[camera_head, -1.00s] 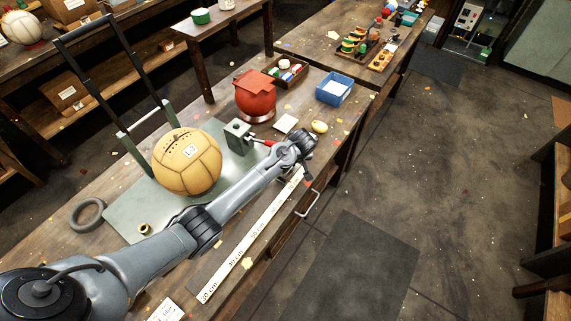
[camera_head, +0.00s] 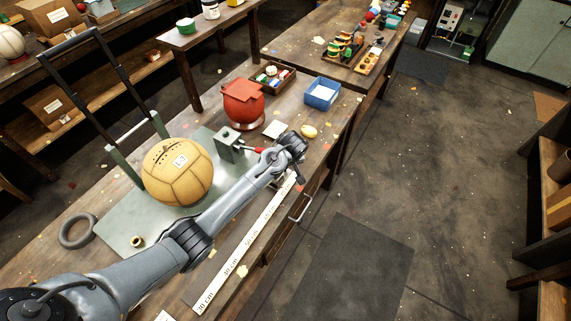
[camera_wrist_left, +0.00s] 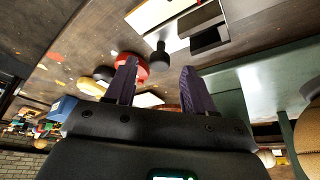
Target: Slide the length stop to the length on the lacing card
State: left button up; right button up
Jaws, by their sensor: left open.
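A long white ruler (camera_head: 235,259) with cm marks lies along the bench's front edge. My left gripper (camera_head: 299,160) hangs above its far end; its fingers are hard to make out there. In the left wrist view the gripper (camera_wrist_left: 160,85) is open and empty. A dark block (camera_wrist_left: 205,30) with a black knob (camera_wrist_left: 160,54), apparently the length stop, sits by the white strip (camera_wrist_left: 165,12). The knob shows ahead of the gap between the fingers; contact cannot be told. No lacing card can be made out for certain.
A grey block (camera_head: 230,146) with a red-tipped handle (camera_head: 255,150) stands beside the ball. A red pot (camera_head: 243,104), blue box (camera_head: 322,93) and yellow lump (camera_head: 309,131) lie beyond the gripper. A drawer handle (camera_head: 300,207) juts from the bench front.

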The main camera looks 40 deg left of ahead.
pick_arm(q)
jog(key=v, duration=0.8)
jog(key=s+d+f+m+h, duration=0.1)
jog(key=s+d+f+m, duration=0.25)
jog(key=s, duration=0.55)
jog(key=s+d+f+m+h, duration=0.1)
jog(key=s+d+f+m, duration=0.25)
jog(key=s, duration=0.55)
jog(key=s+d+r+m+h, duration=0.25)
jog(key=s+m, duration=0.25)
jog(key=s, duration=1)
notch_tip(320, 180, up, 22)
jog(key=p, duration=2.1)
jog(key=shift+s+d+f+t+y, duration=0.2)
jog(key=shift+s+d+t+y, duration=0.1)
jog(key=shift+s+y, duration=0.15)
